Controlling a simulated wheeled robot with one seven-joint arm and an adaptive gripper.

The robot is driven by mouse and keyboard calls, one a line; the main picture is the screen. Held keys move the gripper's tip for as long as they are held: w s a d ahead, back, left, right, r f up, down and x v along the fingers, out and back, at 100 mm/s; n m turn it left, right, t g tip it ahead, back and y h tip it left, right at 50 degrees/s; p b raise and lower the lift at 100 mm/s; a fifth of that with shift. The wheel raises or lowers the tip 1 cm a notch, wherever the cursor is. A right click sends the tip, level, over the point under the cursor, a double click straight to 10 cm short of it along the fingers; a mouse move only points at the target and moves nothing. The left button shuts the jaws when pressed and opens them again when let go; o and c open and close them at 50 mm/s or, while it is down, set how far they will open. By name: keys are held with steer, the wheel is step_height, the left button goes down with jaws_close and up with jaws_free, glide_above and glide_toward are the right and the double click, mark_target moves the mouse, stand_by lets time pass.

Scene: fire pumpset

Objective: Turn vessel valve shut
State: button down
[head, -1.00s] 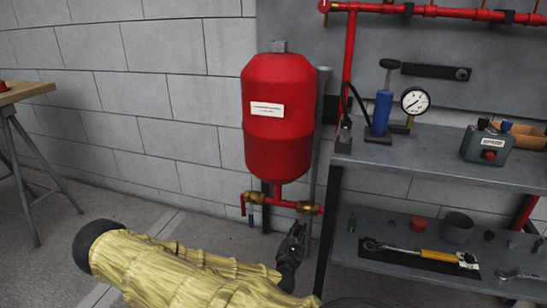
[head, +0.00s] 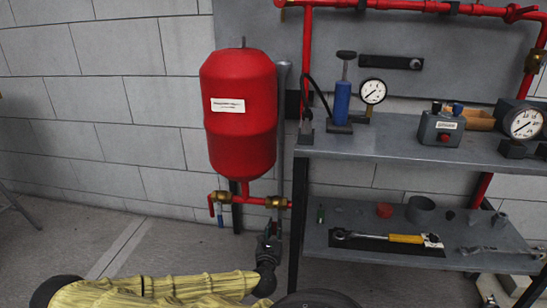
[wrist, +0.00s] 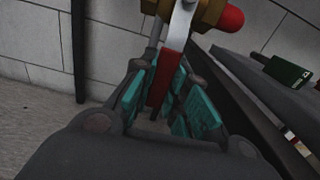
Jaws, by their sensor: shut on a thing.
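The red vessel (head: 240,115) hangs at the wall with a white label on its front. Below it is a red pipe with brass valves at both ends. The right brass valve (head: 278,202) sits just above my gripper (head: 270,238). In the wrist view this valve's brass body (wrist: 212,10) is at the top, with a flat red lever (wrist: 172,62) pointing down. My gripper (wrist: 168,92) is shut on the lever, between its teal pads. The lever's lower end is partly hidden between the fingers.
A metal bench (head: 400,150) stands close on the right, with a gauge (head: 373,92) and a control box (head: 441,130). Its lower shelf holds a yellow-handled wrench (head: 400,239).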

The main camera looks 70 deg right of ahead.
steer(key=shift+s, duration=0.1)
steer(key=c, duration=1.4)
jaws_free()
steer(key=a, duration=0.4)
steer(key=s+a, duration=0.1)
steer(key=a, duration=0.7)
steer(key=shift+s, duration=0.3)
steer(key=shift+f, duration=0.1)
